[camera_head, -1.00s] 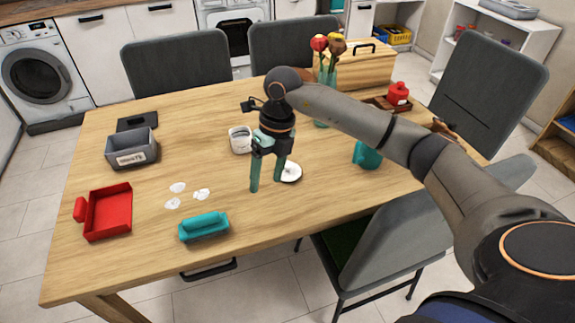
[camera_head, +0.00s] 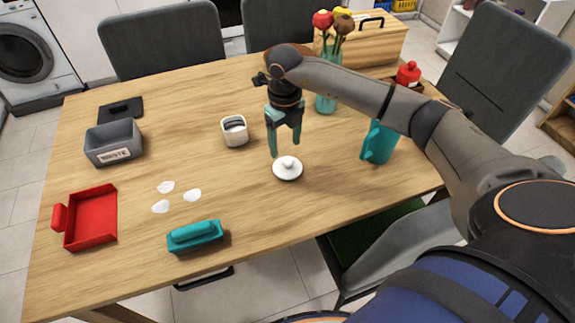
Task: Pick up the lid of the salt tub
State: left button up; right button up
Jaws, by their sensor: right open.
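A round white lid with a small knob (camera_head: 288,169) lies on the wooden table, near its middle. A small white tub with a dark band inside its open top (camera_head: 234,132) stands to the left of my gripper; it looks like the salt tub. My right gripper (camera_head: 285,150) points down just above and behind the lid, its two green fingers apart and nothing between them. I cannot tell exactly how far above the lid the fingertips are. My left gripper is not in view.
A teal mug (camera_head: 378,143) stands right of the lid, below my right arm. A flower vase (camera_head: 326,92) stands behind. A teal holder (camera_head: 195,236), white patches (camera_head: 163,206), a red tray (camera_head: 92,218) and a grey box (camera_head: 113,146) are at left. Table around the lid is clear.

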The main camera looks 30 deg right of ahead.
aim_at(287, 160)
jog(key=shift+s+d+f, duration=0.1)
jog(key=shift+f, duration=1.4)
jog(key=shift+d+f, duration=0.1)
jog(key=shift+f, duration=1.4)
grip_shut()
